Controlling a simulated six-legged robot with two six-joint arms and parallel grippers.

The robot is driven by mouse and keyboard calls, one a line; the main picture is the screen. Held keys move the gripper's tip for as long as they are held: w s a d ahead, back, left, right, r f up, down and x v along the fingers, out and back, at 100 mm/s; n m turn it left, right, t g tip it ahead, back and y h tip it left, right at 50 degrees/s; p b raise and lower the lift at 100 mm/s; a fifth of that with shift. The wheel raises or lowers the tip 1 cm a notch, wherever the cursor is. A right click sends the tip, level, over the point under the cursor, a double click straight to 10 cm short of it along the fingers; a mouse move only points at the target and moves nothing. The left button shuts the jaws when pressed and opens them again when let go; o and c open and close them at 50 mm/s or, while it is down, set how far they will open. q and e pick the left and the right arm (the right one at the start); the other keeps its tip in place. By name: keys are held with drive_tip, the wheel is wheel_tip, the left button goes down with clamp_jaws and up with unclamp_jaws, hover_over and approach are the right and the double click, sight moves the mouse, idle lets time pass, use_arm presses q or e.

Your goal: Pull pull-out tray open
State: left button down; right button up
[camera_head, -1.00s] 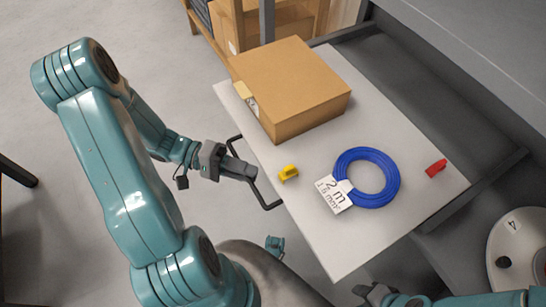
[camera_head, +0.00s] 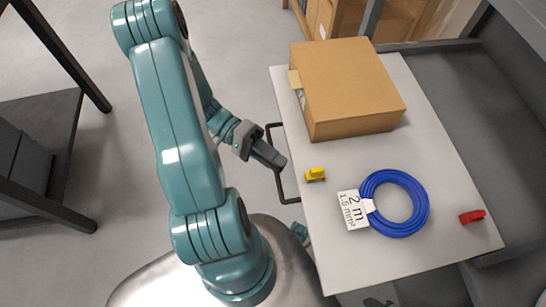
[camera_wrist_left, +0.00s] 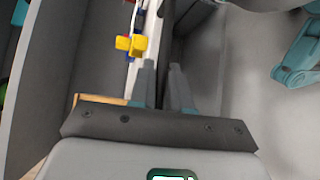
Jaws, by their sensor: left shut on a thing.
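The pull-out tray (camera_head: 350,262) is a white board, drawn out from a dark shelf unit. A black bar handle (camera_head: 281,188) stands off its left edge. My left gripper (camera_head: 276,160) is shut on the middle of the handle, reaching in from the left. In the left wrist view its fingers (camera_wrist_left: 163,88) point at the tray's edge; the grip itself is hard to make out there. The tray carries a cardboard box (camera_head: 350,85), a yellow piece (camera_head: 315,174), a blue cable coil (camera_head: 421,212) with a white "2 m" label, and a red piece (camera_head: 472,217).
The dark shelf unit (camera_head: 450,90) lies along the tray's right side. A dark table or rack (camera_head: 45,130) stands at the far left. Grey floor (camera_head: 210,35) is open left of the tray. A dark shape at the bottom edge may be my right gripper.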

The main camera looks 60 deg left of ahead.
use_arm(q)
drive_tip(key=shift+w, duration=0.1)
drive_tip(key=c, duration=1.2)
unclamp_jaws()
drive_tip(key=shift+a, duration=0.1)
drive_tip(key=p+v, duration=0.3)
drive_tip(key=v, duration=1.3)
drive_tip(key=shift+s, duration=0.2)
